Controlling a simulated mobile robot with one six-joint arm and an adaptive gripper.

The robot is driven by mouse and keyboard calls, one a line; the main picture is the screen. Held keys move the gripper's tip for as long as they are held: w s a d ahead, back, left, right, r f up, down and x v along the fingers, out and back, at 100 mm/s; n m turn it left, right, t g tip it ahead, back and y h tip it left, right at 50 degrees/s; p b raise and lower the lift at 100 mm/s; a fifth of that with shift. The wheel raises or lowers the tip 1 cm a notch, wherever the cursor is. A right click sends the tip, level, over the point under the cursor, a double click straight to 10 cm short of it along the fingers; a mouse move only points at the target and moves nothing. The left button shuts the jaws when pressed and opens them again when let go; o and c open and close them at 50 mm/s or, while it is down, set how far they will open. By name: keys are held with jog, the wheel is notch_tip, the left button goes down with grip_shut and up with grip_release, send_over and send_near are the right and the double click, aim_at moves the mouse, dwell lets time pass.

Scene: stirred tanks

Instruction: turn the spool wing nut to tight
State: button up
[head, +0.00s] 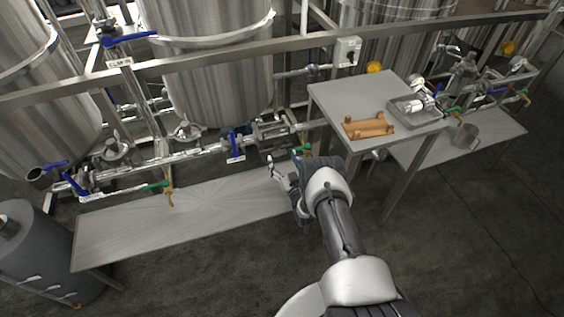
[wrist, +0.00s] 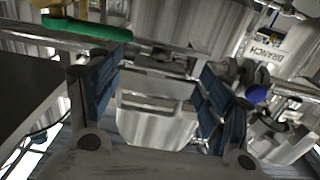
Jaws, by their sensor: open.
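My gripper (head: 277,172) is open and empty in front of the lower pipe run, above the low grey shelf. In the wrist view its two blue-padded fingers (wrist: 157,95) stand wide apart, with a metal pipe and a pale bracket-like part behind the gap. The pipe section with clamps (head: 272,132) lies just beyond my gripper in the head view. I cannot pick out the spool wing nut for certain; it is too small or hidden by the fingers and pipework.
A green handle (wrist: 90,28) is close at upper left in the wrist view. A BRANCH label (wrist: 268,47) hangs at upper right, near a blue part (wrist: 257,94). The low shelf (head: 135,222) is bare.

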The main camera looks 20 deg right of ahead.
jog(key=shift+w, duration=0.6)
jog(key=c, duration=1.1)
